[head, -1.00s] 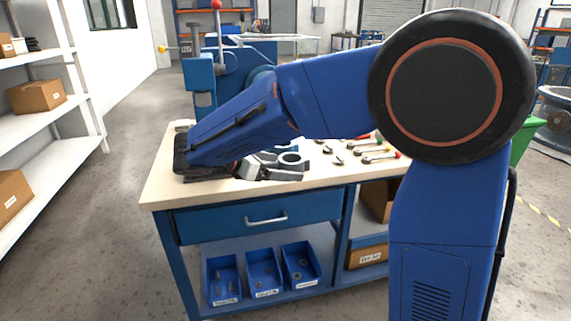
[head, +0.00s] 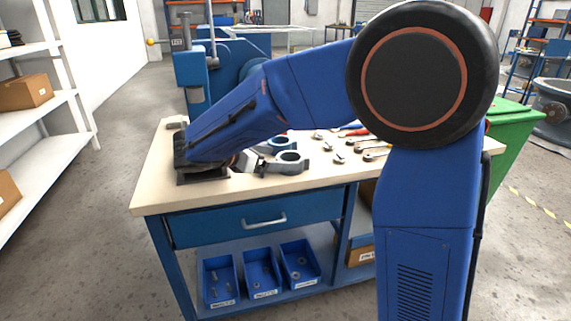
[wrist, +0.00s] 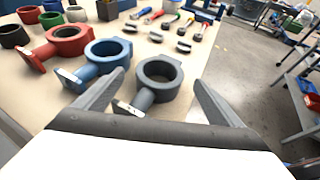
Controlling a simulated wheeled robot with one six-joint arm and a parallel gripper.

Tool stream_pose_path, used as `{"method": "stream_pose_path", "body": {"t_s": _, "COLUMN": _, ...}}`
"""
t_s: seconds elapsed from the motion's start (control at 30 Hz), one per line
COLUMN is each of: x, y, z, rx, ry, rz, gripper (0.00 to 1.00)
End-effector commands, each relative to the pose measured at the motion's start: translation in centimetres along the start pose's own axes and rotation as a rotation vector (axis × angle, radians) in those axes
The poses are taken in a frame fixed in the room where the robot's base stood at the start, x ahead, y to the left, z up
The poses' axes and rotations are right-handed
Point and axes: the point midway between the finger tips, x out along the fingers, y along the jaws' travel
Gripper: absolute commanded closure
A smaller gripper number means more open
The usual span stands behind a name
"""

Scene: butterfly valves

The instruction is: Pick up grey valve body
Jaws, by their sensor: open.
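The grey valve body (wrist: 159,78), a ring with a short neck and a flat end, lies on the workbench. In the wrist view it sits just beyond and between my open fingers, its neck toward me and slightly left. My gripper (wrist: 158,90) is open and empty. In the head view the grey valve body (head: 288,162) lies right of my gripper, which is low over the bench near its front edge. The fingertips are partly hidden there by the arm.
A blue valve body (wrist: 104,57) and a red valve body (wrist: 66,42) lie to the left of the grey one. Several small discs and handled parts (wrist: 183,30) lie behind. A blue machine (head: 222,75) stands at the bench's back. A green bin (head: 505,130) stands at right.

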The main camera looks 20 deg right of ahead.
Motion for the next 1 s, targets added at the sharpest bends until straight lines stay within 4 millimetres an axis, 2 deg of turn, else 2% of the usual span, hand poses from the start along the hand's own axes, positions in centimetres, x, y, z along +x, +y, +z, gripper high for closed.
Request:
{"method": "stream_pose_path", "body": {"t_s": 0.3, "x": 4.1, "y": 0.0, "z": 0.1, "rx": 0.0, "ry": 0.0, "rz": -0.002, "gripper": 0.1}}
{"method": "stream_pose_path", "body": {"t_s": 0.57, "x": 4.4, "y": 0.1, "z": 0.0, "rx": 0.0, "ry": 0.0, "rz": 0.001, "gripper": 0.1}}
{"method": "stream_pose_path", "body": {"t_s": 0.8, "x": 4.4, "y": 0.1, "z": 0.0, "rx": 0.0, "ry": 0.0, "rz": 0.0, "gripper": 0.68}}
{"method": "stream_pose_path", "body": {"t_s": 0.83, "x": 4.3, "y": 0.1, "z": 0.1, "rx": 0.001, "ry": -0.001, "rz": 0.001, "gripper": 0.72}}
{"method": "stream_pose_path", "body": {"t_s": 1.0, "x": 4.3, "y": 0.1, "z": 0.1, "rx": 0.001, "ry": -0.001, "rz": 0.001, "gripper": 0.72}}
